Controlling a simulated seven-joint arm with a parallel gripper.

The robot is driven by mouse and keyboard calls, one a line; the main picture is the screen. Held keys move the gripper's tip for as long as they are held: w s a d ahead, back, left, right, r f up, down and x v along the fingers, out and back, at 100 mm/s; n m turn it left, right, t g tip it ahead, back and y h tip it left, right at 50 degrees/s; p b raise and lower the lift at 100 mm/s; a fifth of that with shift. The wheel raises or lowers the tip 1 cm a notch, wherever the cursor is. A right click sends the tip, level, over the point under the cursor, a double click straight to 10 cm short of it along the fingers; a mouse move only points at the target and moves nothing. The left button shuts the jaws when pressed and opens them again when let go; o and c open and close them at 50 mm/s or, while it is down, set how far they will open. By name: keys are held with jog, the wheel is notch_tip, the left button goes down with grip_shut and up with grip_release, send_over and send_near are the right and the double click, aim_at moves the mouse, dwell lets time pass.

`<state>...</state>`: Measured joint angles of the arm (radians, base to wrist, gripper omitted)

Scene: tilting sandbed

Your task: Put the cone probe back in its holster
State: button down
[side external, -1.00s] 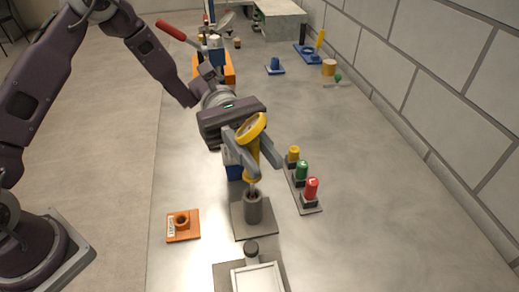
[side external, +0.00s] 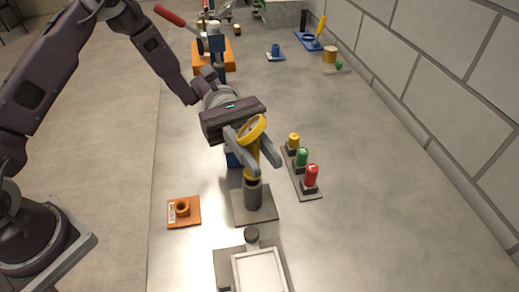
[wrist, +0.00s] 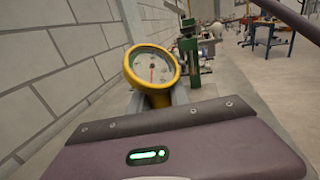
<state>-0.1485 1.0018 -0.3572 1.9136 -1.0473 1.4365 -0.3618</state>
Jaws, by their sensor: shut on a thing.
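The cone probe (side external: 252,145) is yellow with a round dial on top. It stands roughly upright between the fingers of my gripper (side external: 250,158), which is shut on it. The holster (side external: 253,197) is a grey cylinder on a square plate. The probe's lower end is at the holster's mouth and its tip is hidden, apparently inside it. In the wrist view the probe's dial (wrist: 152,68) faces the camera, and the fingers are mostly hidden behind my gripper's body.
An orange block with a ring (side external: 183,211) lies left of the holster. A rack with yellow, green and red capped items (side external: 303,158) stands close on the right. A framed tray (side external: 259,273) is in front. The table at far right is clear.

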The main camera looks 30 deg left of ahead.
jog(key=shift+f, duration=1.05)
jog(key=c, duration=1.1)
grip_release()
jog(key=shift+c, duration=0.2)
